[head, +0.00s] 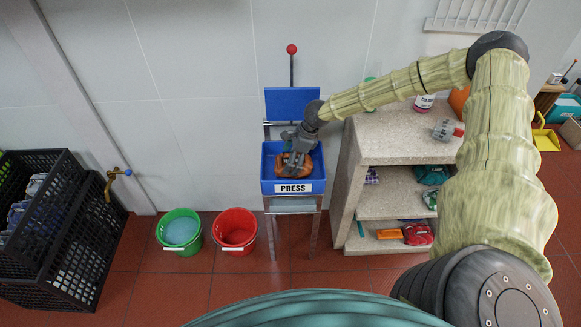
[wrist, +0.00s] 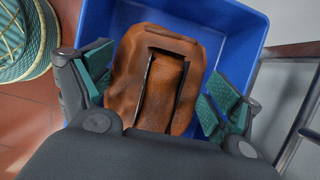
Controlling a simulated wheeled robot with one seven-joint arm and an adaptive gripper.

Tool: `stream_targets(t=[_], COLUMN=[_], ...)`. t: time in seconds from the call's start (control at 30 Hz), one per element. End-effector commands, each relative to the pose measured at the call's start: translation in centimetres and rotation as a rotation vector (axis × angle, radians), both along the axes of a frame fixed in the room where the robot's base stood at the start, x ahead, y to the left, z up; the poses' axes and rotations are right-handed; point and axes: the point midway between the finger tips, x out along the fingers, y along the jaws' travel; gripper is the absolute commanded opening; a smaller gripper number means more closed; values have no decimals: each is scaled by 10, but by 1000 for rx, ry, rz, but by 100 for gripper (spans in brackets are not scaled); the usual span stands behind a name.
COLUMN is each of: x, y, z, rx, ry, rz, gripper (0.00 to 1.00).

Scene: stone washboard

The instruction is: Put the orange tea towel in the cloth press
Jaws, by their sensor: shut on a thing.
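The orange tea towel (head: 303,165) is a rounded brownish-orange bundle with a fold down its middle, inside the outline of the cloth press's blue box (head: 268,178). The box carries a PRESS label and stands on a metal frame, with a blue plate (head: 291,103) raised above it and a red-knobbed lever. My gripper (head: 294,162) points down into the box and is shut on the towel. In the wrist view the towel (wrist: 161,75) sits between the green finger pads, with the blue box wall (wrist: 235,40) around it. Whether the towel touches the box floor is hidden.
A stone shelf unit (head: 405,140) with cloths on its shelves stands right of the press. Green (head: 180,232) and red (head: 235,230) buckets stand on the floor to the left. Black crates (head: 75,245) are at far left. The raised plate and lever stand behind my gripper.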

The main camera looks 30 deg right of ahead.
Motion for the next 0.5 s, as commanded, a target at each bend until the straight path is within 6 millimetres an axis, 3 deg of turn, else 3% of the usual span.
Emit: stream_targets(t=[0.5], x=[0], y=[0], z=[-41], rx=[0], ry=[-1], rz=[0], gripper=[66])
